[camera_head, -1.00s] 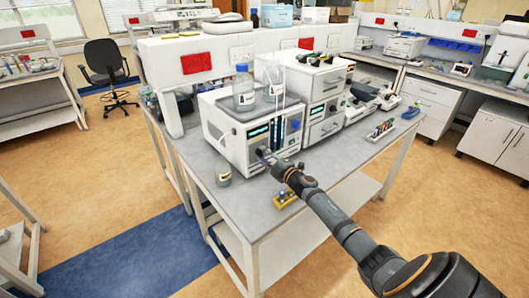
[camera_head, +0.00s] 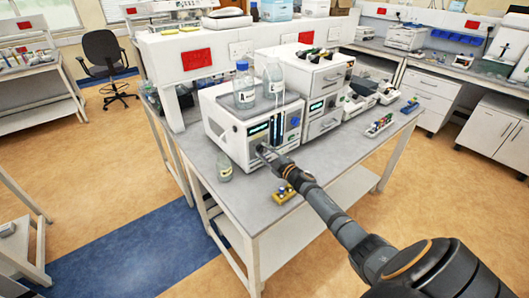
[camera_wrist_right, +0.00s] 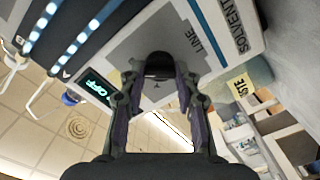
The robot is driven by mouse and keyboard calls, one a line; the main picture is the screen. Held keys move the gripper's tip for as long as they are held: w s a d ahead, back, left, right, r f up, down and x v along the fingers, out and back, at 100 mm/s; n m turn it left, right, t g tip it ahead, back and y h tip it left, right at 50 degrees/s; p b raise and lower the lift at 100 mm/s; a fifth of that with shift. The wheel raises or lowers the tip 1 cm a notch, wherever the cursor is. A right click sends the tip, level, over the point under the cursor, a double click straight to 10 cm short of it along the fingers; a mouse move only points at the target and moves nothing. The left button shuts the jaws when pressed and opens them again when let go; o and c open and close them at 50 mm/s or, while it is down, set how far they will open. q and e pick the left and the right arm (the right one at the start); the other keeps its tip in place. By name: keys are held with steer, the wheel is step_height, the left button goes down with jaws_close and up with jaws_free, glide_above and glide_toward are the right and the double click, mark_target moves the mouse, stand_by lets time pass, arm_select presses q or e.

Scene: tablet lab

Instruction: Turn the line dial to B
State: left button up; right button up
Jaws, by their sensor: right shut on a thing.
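The line dial (camera_wrist_right: 158,66) is a dark round knob on a grey panel, with the word LINE beside it, in the right wrist view. The fingers of my right gripper (camera_wrist_right: 158,88) are shut on it from both sides. A small screen (camera_wrist_right: 97,87) beside it reads OFF. Which mark the dial points to cannot be made out. In the head view the white instrument (camera_head: 226,138) stands on the bench, and my right gripper (camera_head: 266,152) is at its lower front, covering the dial. My left gripper is not in view.
Bottles (camera_head: 244,86) stand on top of the instrument and a small one (camera_head: 224,170) stands beside it. A yellow block with knobs (camera_head: 285,192) lies on the bench (camera_head: 240,208) near my right arm.

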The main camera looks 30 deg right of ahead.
steer(key=shift+f, duration=0.15)
steer(key=o, duration=1.1)
steer(key=shift+o, duration=0.2)
steer(key=shift+s, duration=0.1)
steer(key=s+d, duration=0.1)
steer(key=s, duration=1.1)
steer(key=shift+w, duration=0.1)
